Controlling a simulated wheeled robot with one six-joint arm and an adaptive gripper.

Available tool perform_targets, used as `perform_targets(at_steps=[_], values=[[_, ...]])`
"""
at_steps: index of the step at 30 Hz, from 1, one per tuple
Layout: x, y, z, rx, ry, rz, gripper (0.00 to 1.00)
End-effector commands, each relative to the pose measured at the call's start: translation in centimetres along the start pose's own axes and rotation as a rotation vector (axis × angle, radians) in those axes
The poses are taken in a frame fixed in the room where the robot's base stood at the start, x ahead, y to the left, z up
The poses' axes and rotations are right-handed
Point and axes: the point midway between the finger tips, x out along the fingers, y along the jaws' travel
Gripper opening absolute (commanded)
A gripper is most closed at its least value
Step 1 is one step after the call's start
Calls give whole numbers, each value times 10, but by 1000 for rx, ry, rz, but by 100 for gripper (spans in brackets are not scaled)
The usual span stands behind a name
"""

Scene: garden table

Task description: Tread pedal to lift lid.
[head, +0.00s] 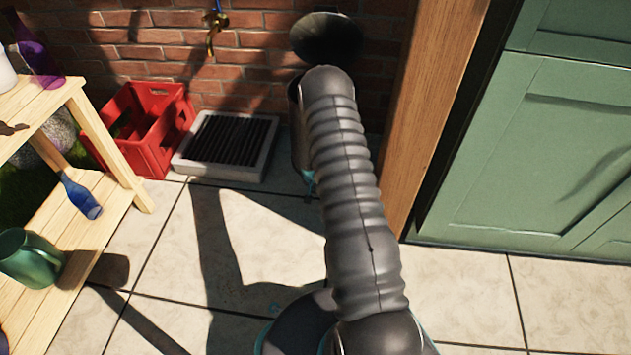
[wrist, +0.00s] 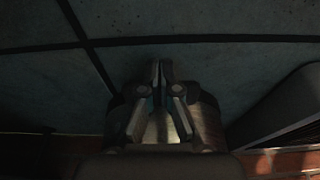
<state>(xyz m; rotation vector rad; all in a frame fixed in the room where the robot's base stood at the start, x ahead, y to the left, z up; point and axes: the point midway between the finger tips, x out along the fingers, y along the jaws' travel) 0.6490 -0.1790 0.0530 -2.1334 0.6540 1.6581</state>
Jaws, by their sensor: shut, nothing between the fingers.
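A metal pedal bin (head: 298,140) stands against the brick wall, mostly hidden behind my arm. Its round dark lid (head: 327,38) is up, tilted back toward the wall. The bin's curved metal side also shows behind my fingers in the wrist view (wrist: 211,122). My gripper (wrist: 159,65) is shut and empty, low down in front of the bin and close to the tiled floor. In the head view only a small teal part of my gripper (head: 309,182) shows beside my arm. The pedal cannot be made out; my gripper hides the bin's foot.
A drain grate in a pale frame (head: 228,143) and a red crate (head: 150,128) lie left of the bin. A wooden post (head: 430,110) and green cabinet (head: 545,150) stand right. A wooden shelf (head: 95,125) with bottles is at far left. The floor tiles between are clear.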

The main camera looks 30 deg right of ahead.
Motion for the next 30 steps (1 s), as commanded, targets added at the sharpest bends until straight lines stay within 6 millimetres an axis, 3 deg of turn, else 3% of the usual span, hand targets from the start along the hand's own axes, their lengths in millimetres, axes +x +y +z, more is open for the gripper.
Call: perform_targets(at_steps=[18,24,30], values=[[-99,-1,-1,0,2,-1,0],[-114,-1,0,0,0,-1,0],[-117,-1,0,-1,-1,0,0]])
